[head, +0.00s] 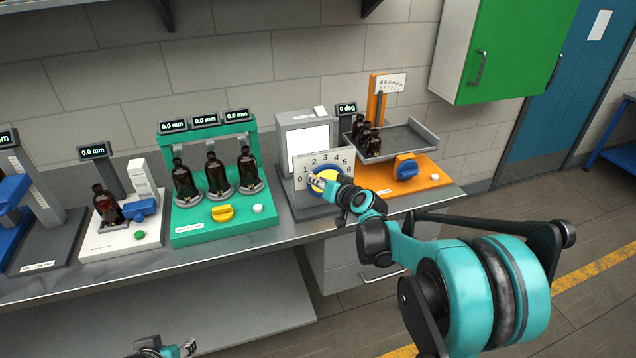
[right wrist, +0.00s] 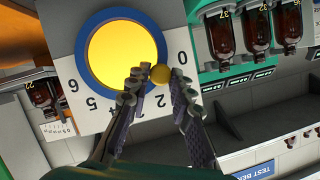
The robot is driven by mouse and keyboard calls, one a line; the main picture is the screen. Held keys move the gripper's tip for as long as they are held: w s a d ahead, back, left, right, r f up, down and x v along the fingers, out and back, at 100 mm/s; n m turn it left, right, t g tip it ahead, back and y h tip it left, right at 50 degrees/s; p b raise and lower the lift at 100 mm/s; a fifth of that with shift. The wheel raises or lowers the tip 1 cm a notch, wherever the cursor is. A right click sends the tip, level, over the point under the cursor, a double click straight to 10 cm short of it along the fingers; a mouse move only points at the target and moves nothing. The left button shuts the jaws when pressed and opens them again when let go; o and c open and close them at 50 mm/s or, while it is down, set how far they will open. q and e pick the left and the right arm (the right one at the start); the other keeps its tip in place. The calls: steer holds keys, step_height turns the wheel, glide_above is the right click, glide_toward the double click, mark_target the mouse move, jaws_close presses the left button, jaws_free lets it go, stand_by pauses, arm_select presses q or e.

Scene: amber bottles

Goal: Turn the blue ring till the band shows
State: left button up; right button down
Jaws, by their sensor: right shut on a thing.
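The blue ring (right wrist: 78,52) surrounds a yellow disc (right wrist: 120,55) on a white dial plate (head: 340,158) with numbers. In the head view my right gripper (head: 318,182) reaches the dial's lower left and hides part of the ring. In the right wrist view my right gripper (right wrist: 163,84) is shut on a small yellow ball knob (right wrist: 160,74) at the ring's edge, close to the 0. The grey station (head: 283,150) behind has a lit white panel (head: 309,146); I see no band on it. My left gripper (head: 176,350) shows partly at the bottom edge, away from everything.
A small display (head: 346,108) reads 0 deg. Left of the dial is a green station (head: 205,232) with three amber bottles. On the right, an orange station (head: 425,178) carries a grey tray (head: 415,130) with bottles. The bench front (head: 290,237) is narrow.

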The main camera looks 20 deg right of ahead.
steer(key=c, duration=1.4)
jaws_free()
steer(key=shift+o, duration=0.2)
steer(key=v, duration=1.2)
